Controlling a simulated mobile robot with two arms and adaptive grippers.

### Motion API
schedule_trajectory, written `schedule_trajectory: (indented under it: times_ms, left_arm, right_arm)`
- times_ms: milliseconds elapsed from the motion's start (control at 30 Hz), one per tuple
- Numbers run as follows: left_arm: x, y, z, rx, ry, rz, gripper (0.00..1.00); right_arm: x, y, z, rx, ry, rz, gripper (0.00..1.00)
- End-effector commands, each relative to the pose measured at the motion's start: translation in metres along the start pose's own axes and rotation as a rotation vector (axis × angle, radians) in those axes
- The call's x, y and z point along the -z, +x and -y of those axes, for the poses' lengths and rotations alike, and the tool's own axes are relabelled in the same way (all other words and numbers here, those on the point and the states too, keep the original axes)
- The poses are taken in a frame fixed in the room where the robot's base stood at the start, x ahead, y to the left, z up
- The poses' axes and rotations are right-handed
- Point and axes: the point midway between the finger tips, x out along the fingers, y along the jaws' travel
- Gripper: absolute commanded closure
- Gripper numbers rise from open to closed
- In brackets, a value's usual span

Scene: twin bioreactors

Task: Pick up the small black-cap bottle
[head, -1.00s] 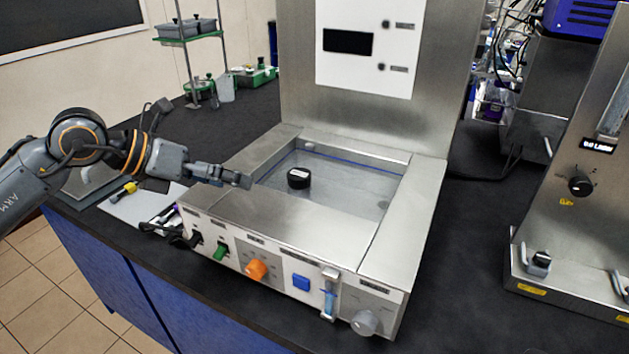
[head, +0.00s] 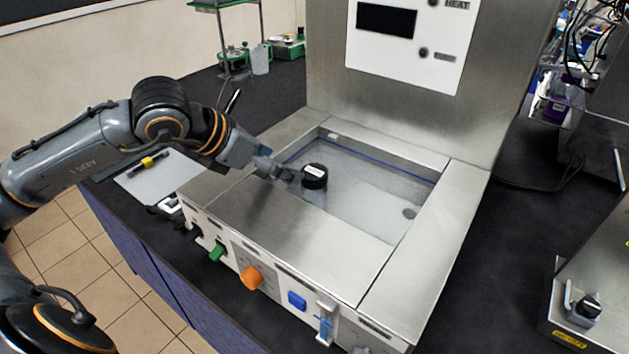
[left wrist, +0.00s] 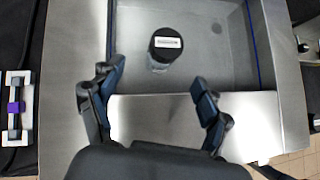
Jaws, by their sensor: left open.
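The small black-cap bottle (head: 314,177) stands in the steel basin (head: 380,205) of the bioreactor, near its left side. In the left wrist view the bottle (left wrist: 166,42) shows a black cap with a white label and a clear body below it. My left gripper (head: 292,178) is close to the bottle's left side in the head view. In the left wrist view my left gripper (left wrist: 158,84) is open and empty, its fingers spread, with the bottle ahead of and between them, apart from both. My right gripper is not in view.
The basin's raised steel rim (head: 300,222) surrounds the bottle. A front panel carries a green knob (head: 217,252), an orange knob (head: 251,278) and a blue button (head: 297,300). A clipboard (head: 160,178) lies on the bench at the left. A second steel unit (head: 600,270) stands at the right.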

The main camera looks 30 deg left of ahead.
Motion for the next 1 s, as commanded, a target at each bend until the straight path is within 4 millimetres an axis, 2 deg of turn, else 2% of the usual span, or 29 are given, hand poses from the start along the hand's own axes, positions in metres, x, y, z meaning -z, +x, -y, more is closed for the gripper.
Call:
schedule_trajectory:
  times_ms: [100, 300, 567, 767, 900, 1000]
  left_arm:
    - [-0.003, 0.013, 0.001, 0.007, -0.006, 0.003, 0.23]
    - [-0.002, 0.041, 0.001, 0.005, -0.003, 0.001, 0.23]
    - [-0.001, 0.057, 0.003, 0.004, -0.002, 0.0, 0.23]
    - [-0.002, 0.082, 0.01, 0.007, -0.003, -0.001, 0.23]
    - [0.0, 0.1, 0.008, 0.003, -0.003, 0.0, 0.23]
    - [0.001, 0.104, 0.009, 0.004, -0.001, 0.0, 0.23]
  right_arm:
    - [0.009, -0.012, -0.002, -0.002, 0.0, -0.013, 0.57]
    - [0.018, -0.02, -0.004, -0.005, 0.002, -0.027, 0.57]
    - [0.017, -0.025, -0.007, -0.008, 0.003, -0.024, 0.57]
    - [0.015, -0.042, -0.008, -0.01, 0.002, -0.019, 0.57]
    - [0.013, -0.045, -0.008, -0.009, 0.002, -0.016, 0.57]
    - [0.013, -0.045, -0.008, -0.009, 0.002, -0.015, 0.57]
